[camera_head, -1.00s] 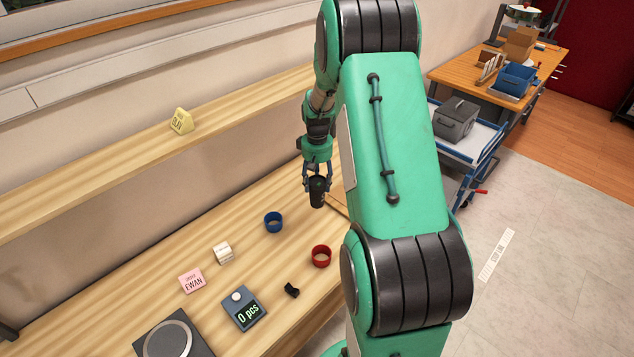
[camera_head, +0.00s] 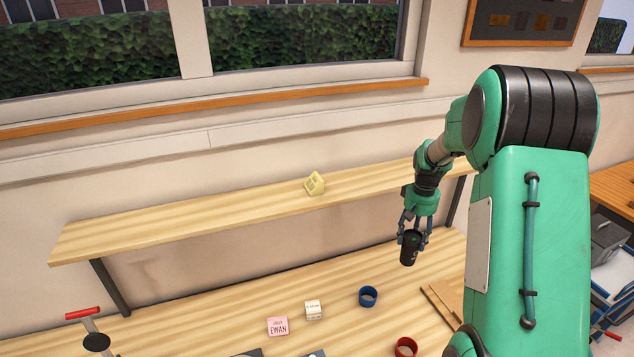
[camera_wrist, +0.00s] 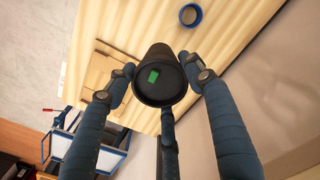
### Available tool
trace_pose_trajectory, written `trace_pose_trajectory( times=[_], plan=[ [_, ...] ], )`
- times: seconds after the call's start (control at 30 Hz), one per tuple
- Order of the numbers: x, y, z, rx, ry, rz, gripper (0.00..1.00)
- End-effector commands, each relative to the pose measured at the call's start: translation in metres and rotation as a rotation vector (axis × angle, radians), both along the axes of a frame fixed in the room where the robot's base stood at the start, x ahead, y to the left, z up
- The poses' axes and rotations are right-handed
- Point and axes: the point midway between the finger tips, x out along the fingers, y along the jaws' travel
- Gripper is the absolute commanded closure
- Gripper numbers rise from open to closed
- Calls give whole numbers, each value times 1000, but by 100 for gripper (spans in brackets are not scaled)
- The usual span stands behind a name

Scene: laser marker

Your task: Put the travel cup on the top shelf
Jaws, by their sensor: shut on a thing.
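The travel cup (camera_head: 409,250) is black and hangs in my gripper (camera_head: 413,238), in the air above the lower bench and in front of the top shelf's right part. In the wrist view the dark cup (camera_wrist: 160,88), with a small green mark, sits between the fingers of my gripper (camera_wrist: 158,78). The fingers are shut on it. The cup is nearly upright with a slight tilt. The top shelf (camera_head: 215,212) is a long wooden board along the wall, with bare room left and right of a yellow block (camera_head: 315,184).
The blue ring also shows in the wrist view (camera_wrist: 190,15). A cardboard piece (camera_head: 446,305) lies at the right.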

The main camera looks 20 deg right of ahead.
Motion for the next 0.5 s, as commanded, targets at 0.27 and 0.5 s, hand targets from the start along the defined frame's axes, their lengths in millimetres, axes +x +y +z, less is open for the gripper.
trace_pose_trajectory(
  times=[0.27, 0.5],
  plan=[
    [27, 28, 93, -2, -2, -28, 58],
    [45, 55, 166, -2, 0, -52, 58]
  ],
)
